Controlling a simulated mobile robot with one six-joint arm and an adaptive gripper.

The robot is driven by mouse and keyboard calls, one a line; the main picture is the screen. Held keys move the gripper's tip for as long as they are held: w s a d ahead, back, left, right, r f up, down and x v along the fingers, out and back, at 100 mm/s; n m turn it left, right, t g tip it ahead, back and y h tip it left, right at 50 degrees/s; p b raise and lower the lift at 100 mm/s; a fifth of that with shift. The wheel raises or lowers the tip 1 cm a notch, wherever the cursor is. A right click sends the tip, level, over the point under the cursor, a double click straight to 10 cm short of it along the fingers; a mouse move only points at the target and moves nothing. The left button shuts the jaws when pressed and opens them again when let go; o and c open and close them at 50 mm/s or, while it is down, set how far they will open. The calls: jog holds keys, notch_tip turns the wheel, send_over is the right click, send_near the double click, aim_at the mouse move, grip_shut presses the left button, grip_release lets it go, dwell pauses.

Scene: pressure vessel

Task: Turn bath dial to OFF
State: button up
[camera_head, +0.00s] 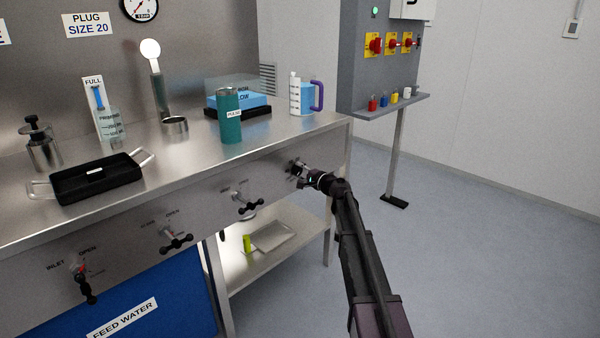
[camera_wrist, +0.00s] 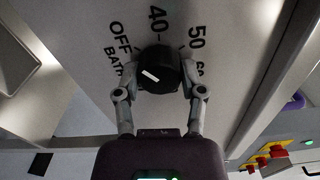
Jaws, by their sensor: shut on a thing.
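The bath dial (camera_wrist: 160,70) is a round black knob with a white mark on its face. Printed around it in the wrist view are OFF, 40, 50 and a partly hidden number, with BATH beside it. The white mark lies left of the knob's middle, towards the OFF and BATH lettering; I cannot tell if it lines up exactly with OFF. My gripper (camera_wrist: 160,85) has one finger on each side of the knob and is shut on it. In the head view the dial (camera_head: 294,167) sits at the right end of the bench's front panel, partly hidden by my gripper (camera_head: 308,176).
Black-handled valves (camera_head: 248,203) line the steel front panel to the left. Above, the bench top holds a teal flask (camera_head: 229,115), a black tray (camera_head: 97,181) and a jug (camera_head: 303,97). A grey switch cabinet (camera_head: 365,75) stands behind right. The floor on the right is clear.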

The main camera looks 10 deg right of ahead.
jog(key=shift+w+n, duration=0.1)
jog(key=shift+n, duration=0.7)
jog(key=o, duration=1.1)
jog(key=shift+o, duration=0.2)
jog(key=shift+s, duration=0.2)
jog(key=v, duration=1.1)
jog(key=shift+s+d, duration=0.25)
jog(key=shift+d, duration=0.05)
jog(key=shift+a, duration=0.1)
